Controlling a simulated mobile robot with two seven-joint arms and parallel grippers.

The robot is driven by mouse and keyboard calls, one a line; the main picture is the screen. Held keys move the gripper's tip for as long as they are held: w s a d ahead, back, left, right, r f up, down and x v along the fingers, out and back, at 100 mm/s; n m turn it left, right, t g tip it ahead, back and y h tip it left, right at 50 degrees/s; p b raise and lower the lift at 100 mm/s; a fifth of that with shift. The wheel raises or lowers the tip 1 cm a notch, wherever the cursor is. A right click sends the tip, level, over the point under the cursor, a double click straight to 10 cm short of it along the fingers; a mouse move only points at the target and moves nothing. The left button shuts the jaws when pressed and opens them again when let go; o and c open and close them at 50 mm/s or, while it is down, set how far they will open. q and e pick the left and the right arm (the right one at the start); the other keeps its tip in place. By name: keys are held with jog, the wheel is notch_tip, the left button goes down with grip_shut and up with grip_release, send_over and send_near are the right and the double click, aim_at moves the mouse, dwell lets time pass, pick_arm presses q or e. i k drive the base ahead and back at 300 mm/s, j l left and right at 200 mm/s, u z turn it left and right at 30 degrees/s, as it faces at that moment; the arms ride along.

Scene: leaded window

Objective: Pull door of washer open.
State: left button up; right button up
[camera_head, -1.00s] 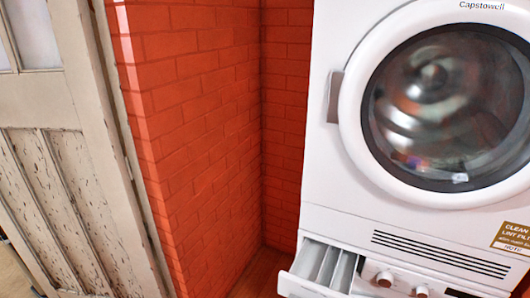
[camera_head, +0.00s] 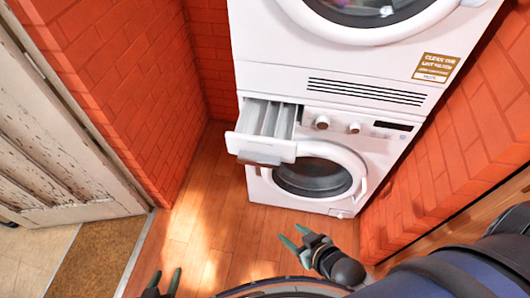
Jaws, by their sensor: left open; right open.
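The washer (camera_head: 344,208) is the white lower machine of a stack, standing on the wooden floor. Its round door (camera_head: 352,170) has a white ring and dark glass, and looks shut. A pale handle (camera_head: 363,189) shows at the ring's right edge. My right gripper (camera_head: 296,237) is open and empty, in front of and below the door, apart from it. My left gripper (camera_head: 165,281) is open and empty at the bottom edge, left of the right one and farther from the washer. Its lower part is cut off by the frame.
The washer's detergent drawer (camera_head: 262,150) is pulled out, left of and above the door. A white dryer (camera_head: 290,60) sits on top. Red brick walls (camera_head: 120,80) flank both sides. A worn white door (camera_head: 50,150) stands at left. The wooden floor (camera_head: 210,220) in front is clear.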

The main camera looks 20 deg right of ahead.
aim_at(351, 165)
jog(key=l+z, duration=0.1)
jog(key=z, duration=0.25)
jog(key=i+l+z, duration=0.1)
jog(key=z, duration=0.25)
jog(key=l+z, duration=0.1)
jog(key=z, duration=0.2)
